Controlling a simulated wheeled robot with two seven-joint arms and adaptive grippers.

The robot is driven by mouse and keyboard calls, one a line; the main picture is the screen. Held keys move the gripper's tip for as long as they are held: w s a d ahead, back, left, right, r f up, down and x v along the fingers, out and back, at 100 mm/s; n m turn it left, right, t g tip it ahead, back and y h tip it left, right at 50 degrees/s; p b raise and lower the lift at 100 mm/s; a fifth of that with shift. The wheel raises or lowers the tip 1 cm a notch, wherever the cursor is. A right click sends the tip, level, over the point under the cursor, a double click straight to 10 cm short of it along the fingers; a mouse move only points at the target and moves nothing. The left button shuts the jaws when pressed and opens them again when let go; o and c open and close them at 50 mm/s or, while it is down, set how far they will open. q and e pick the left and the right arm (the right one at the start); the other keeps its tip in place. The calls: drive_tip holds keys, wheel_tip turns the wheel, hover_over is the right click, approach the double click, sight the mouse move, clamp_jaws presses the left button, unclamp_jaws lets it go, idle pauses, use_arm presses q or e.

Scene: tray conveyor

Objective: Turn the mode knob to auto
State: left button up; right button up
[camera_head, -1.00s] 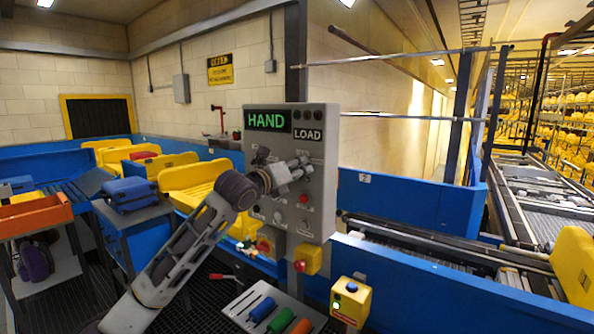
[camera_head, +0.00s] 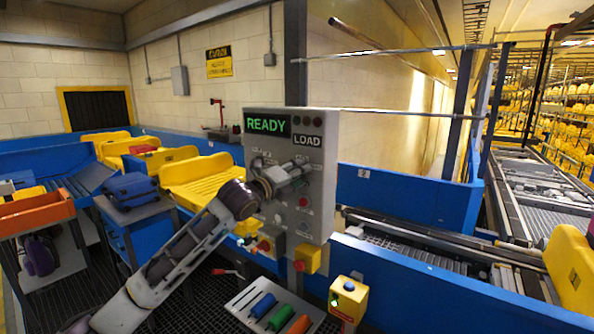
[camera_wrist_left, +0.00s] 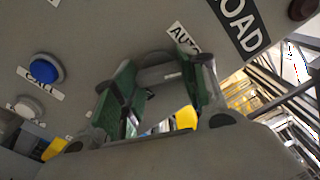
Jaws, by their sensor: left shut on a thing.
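The grey control panel (camera_head: 316,225) stands upright in the middle of the head view. Its lit display (camera_head: 268,124) reads READY in green, above a LOAD label (camera_head: 307,141). My left gripper (camera_head: 296,170) is at the panel's face and hides the mode knob in the head view. In the left wrist view the green-padded fingers of this gripper (camera_wrist_left: 160,85) are shut on the grey knob (camera_wrist_left: 158,72). The AUTO label (camera_wrist_left: 182,38) is just beyond the knob, partly covered. My right gripper is not in view.
A blue CALL button (camera_wrist_left: 46,68) is on the panel near the gripper. Below the panel are a yellow box with a button (camera_head: 348,300) and a tool tray (camera_head: 243,297). Blue conveyor walls (camera_head: 400,200) run behind, with yellow trays (camera_head: 195,180) at left.

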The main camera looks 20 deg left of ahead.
use_arm(q)
drive_tip(key=n+p, duration=0.3)
drive_tip(key=n, duration=0.2)
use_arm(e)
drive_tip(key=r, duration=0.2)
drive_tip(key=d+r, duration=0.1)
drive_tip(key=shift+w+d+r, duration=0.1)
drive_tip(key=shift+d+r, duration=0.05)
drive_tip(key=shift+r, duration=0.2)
use_arm(q)
drive_tip(key=shift+n, duration=0.3)
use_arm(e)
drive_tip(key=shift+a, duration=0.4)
use_arm(q)
drive_tip(key=o, duration=1)
